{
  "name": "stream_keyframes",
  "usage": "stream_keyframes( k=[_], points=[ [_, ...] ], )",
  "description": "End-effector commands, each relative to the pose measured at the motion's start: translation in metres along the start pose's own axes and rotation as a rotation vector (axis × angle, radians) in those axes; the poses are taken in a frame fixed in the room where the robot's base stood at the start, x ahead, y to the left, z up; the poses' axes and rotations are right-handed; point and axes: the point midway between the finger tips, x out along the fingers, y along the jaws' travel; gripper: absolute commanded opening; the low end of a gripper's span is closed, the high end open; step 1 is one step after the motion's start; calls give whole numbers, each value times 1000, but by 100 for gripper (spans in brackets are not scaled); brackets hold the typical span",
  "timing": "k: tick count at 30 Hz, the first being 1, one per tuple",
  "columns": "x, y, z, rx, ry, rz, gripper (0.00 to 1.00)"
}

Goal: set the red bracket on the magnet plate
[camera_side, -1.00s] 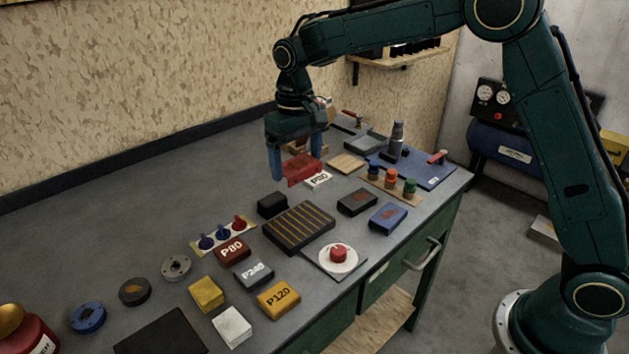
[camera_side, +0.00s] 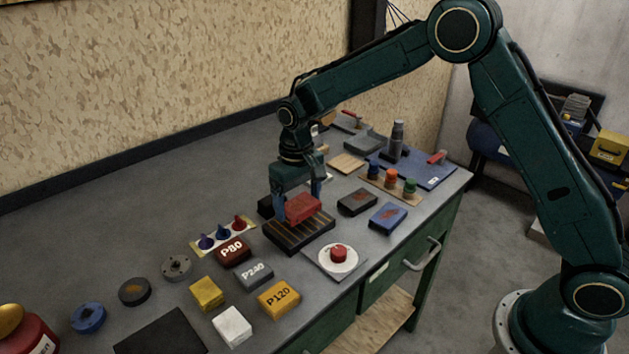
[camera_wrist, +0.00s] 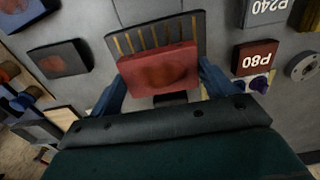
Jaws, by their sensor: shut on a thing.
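The red bracket (camera_side: 302,208) is held between the blue fingers of my gripper (camera_side: 297,212), which is shut on it. In the wrist view the bracket (camera_wrist: 160,70) shows a dark brown patch on its face, with a finger of my gripper (camera_wrist: 162,84) on each side. The magnet plate (camera_side: 290,238), dark with several tan stripes, lies directly below the bracket. In the wrist view the plate (camera_wrist: 188,24) extends past the bracket's far edge. I cannot tell whether the bracket touches the plate or is just above it.
A round red knob on a white disc (camera_side: 338,256) stands in front of the plate. A black block (camera_side: 357,201) and a blue block (camera_side: 388,218) lie to the right. Blocks marked P80 (camera_side: 233,251) and P240 (camera_side: 256,273) lie to the left. A black block sits behind the plate, partly hidden.

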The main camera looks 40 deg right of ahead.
Motion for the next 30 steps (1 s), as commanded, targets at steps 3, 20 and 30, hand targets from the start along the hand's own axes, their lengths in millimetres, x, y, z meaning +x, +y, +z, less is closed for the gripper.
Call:
stream_keyframes(
  k=[3,20,30],
  points=[
    [15,0,0,0,-3,1,52],
    [28,0,0,0,0,0,52],
    [29,0,0,0,0,0,100]
  ],
)
